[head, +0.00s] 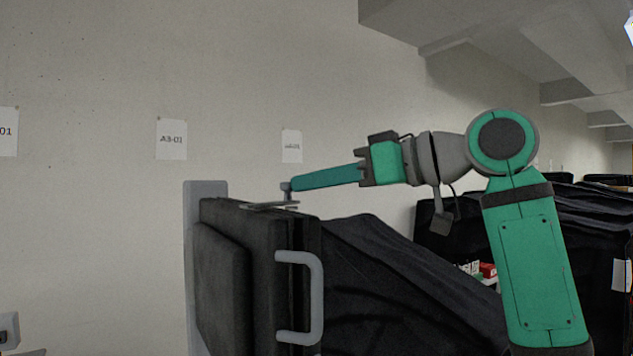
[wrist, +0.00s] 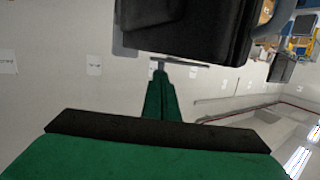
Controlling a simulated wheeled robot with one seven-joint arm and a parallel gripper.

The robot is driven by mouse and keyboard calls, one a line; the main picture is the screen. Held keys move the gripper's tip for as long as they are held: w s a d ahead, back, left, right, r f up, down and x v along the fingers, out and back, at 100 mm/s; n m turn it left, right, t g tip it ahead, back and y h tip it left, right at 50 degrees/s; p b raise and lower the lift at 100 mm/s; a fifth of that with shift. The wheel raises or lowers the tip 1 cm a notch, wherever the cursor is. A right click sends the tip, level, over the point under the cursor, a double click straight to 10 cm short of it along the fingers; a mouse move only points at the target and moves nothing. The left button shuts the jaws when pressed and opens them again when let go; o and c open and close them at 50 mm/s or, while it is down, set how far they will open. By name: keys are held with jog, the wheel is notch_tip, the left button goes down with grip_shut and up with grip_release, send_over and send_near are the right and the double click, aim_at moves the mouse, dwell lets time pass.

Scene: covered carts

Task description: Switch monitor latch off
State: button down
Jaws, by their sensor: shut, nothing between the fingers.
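The monitor (head: 240,280) is a dark box-like unit with a grey handle (head: 318,295) on its front right side. A flat grey latch lever (head: 268,206) lies along its top edge. My gripper (head: 288,190) reaches in from the right, its fingers shut, with the tip at the right end of the latch. In the wrist view the picture is turned over: the monitor (wrist: 190,28) is at the top, and the latch (wrist: 185,62) is a thin bar just beyond the fingertips (wrist: 159,72). I cannot tell whether the tip touches the latch.
A grey upright post (head: 205,188) stands behind the monitor. Black cloth (head: 390,280) covers a cart to its right, below my arm. More covered carts (head: 560,225) stand at the far right. The wall with paper signs (head: 171,139) is behind; the space above the monitor is clear.

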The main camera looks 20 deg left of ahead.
jog(key=shift+w+a+n+g, duration=0.5)
jog(key=shift+g, duration=0.2)
jog(key=shift+w+a, duration=0.4)
jog(key=shift+a, duration=0.35)
jog(key=shift+w+a, duration=0.4)
jog(key=shift+a, duration=0.3)
jog(key=shift+w+a, duration=0.15)
jog(key=shift+a, duration=0.4)
jog(key=shift+w+a, duration=0.15)
jog(key=shift+a, duration=0.4)
jog(key=shift+r+x, duration=0.1)
jog(key=shift+x, duration=0.55)
jog(key=shift+r+x, duration=0.15)
jog(key=shift+x, duration=0.45)
jog(key=shift+s+a, duration=0.15)
jog(key=shift+s, duration=0.05)
jog(key=w+d+r, duration=0.2)
jog(key=w+d, duration=0.5)
jog(key=d, duration=0.5)
jog(key=shift+r, duration=0.2)
